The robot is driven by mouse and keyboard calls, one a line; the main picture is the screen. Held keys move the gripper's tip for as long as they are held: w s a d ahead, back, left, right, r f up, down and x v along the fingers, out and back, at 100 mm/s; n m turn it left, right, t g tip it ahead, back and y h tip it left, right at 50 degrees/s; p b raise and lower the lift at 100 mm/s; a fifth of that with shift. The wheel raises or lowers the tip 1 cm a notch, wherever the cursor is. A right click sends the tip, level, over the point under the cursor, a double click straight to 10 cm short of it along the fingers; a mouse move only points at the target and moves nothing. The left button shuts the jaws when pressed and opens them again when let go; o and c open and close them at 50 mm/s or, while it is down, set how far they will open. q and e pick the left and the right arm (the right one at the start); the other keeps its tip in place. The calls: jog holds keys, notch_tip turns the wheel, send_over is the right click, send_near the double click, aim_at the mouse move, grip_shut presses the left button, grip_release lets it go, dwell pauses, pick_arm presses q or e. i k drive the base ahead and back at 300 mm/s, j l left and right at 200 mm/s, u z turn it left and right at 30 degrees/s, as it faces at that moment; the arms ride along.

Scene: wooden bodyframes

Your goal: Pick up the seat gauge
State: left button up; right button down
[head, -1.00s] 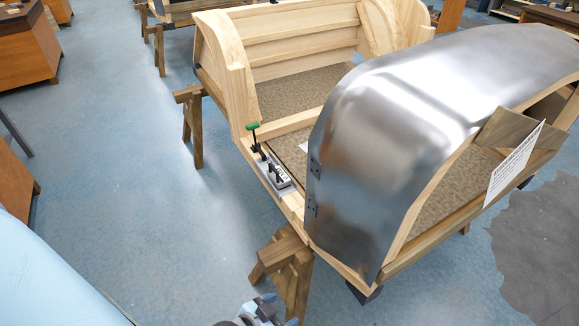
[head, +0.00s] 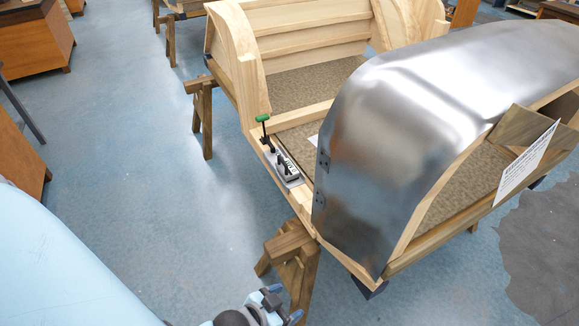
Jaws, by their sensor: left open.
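A small grey device (head: 288,168) lies on the wooden sill of the bodyframe, left of the metal panel. A black upright with a green T-shaped handle (head: 263,118) stands at its far end. I take this to be the seat gauge, though its small parts are hard to make out. My left gripper (head: 284,303) is at the bottom edge, open, well in front of the gauge and apart from it. Nothing shows between its fingers. My right gripper is not in view.
The wooden bodyframe (head: 240,60) carries a curved metal panel (head: 400,120) close right of the gauge. Trestles (head: 292,255) stand under it, one near my left gripper. A paper sheet (head: 525,163) hangs at right. Blue floor (head: 150,150) is clear to the left.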

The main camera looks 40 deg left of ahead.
aim_at(287, 169)
jog(key=j+u, duration=0.1)
jog(key=j, duration=0.35)
jog(key=i+j+u, duration=0.1)
jog(key=j, duration=0.35)
jog(key=i+j+u, duration=0.1)
jog(key=j, duration=0.35)
jog(key=i+j+u, duration=0.1)
jog(key=j, duration=0.35)
jog(key=i+j+u, duration=0.15)
jog(key=j, duration=0.25)
jog(key=i+j+u, duration=0.1)
jog(key=j, duration=0.35)
jog(key=i+j+u, duration=0.1)
jog(key=j, duration=0.3)
